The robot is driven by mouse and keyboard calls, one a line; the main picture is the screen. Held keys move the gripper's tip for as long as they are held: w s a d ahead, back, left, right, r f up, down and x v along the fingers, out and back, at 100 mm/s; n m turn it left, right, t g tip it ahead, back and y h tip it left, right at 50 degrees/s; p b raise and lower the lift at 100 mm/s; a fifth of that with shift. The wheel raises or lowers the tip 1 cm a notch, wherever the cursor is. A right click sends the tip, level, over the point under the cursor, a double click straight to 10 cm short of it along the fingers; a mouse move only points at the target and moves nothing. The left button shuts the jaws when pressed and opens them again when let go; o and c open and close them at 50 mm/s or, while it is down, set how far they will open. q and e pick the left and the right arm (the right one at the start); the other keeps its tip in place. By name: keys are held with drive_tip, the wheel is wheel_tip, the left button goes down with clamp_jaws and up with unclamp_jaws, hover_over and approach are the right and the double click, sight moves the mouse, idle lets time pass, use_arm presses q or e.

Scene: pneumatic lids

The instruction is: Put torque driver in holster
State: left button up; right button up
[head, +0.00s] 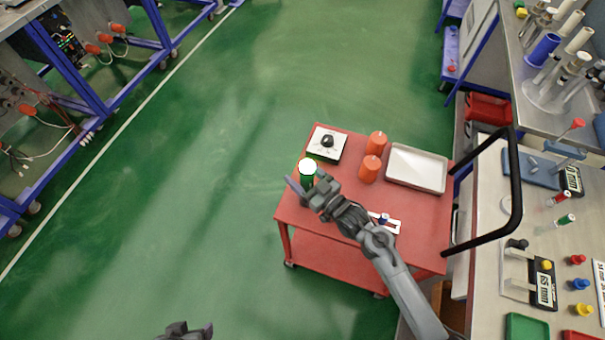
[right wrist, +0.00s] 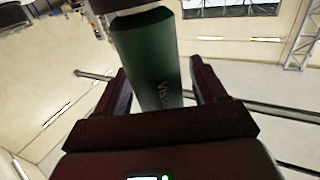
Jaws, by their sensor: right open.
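My right gripper (head: 308,188) is over the left edge of the red cart, at a green cylinder with a white top (head: 308,170). In the right wrist view the dark green cylinder (right wrist: 150,60), with partly readable lettering, stands between the open fingers; I cannot tell whether they touch it. I cannot say which thing is the torque driver: a red-handled tool (head: 558,198) and a green-handled tool (head: 566,219) lie on the right bench. I cannot pick out the holster with certainty. Part of my left gripper (head: 185,331) shows at the bottom edge, its fingers unclear.
The red cart (head: 325,262) also carries two orange cylinders (head: 371,168), a white tray (head: 417,168), a black-knobbed box (head: 327,143) and a small blue item on a white card (head: 384,220). A black handle (head: 516,180) rises at its right. Green floor is clear left.

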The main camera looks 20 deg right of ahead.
drive_tip(key=shift+r, duration=0.2)
drive_tip(key=shift+s+d+f, duration=0.1)
drive_tip(key=shift+s+d, duration=0.05)
drive_tip(key=shift+s, duration=0.1)
drive_tip(key=v, duration=1.1)
drive_tip(key=shift+s+p, duration=0.2)
drive_tip(key=shift+p, duration=0.15)
drive_tip(key=shift+s+f, duration=0.1)
drive_tip(key=s+d+f+m+g+h, duration=0.1)
drive_tip(key=s+d+m+g+h, duration=0.15)
drive_tip(key=s+g+h, duration=0.9)
drive_tip(key=s+r+y+p, duration=0.2)
drive_tip(key=s+r+p, duration=0.1)
drive_tip(key=r+p, duration=1)
drive_tip(key=s+r+g+y+p, duration=0.1)
drive_tip(key=s+r+y+p, duration=0.1)
drive_tip(key=r+p, duration=1.1)
drive_tip(key=shift+s+a+r+y+p, duration=0.25)
drive_tip(key=shift+s+y+p, duration=0.1)
drive_tip(key=shift+s+p, duration=0.25)
